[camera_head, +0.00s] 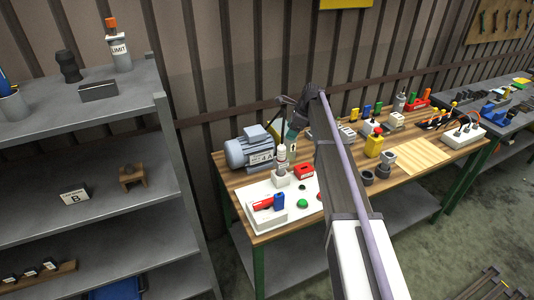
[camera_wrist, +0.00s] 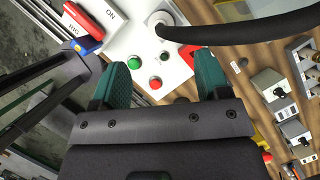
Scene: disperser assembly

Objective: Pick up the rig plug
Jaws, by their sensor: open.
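My gripper (camera_wrist: 162,68) shows two teal fingers, spread apart with nothing between them. In the head view it hangs above the left part of the wooden bench (camera_head: 240,178). In the wrist view it is over a white panel (camera_wrist: 128,38) with a green button (camera_wrist: 134,62) and a red button (camera_wrist: 155,82). In the head view a red part (camera_head: 263,204) and a blue part (camera_head: 279,201) sit on a white box.
A grey motor (camera_head: 248,150) stands behind the panel. A black curved cable or hose (camera_wrist: 250,25) crosses the upper right of the wrist view. Grey shelving (camera_head: 110,140) stands to the left.

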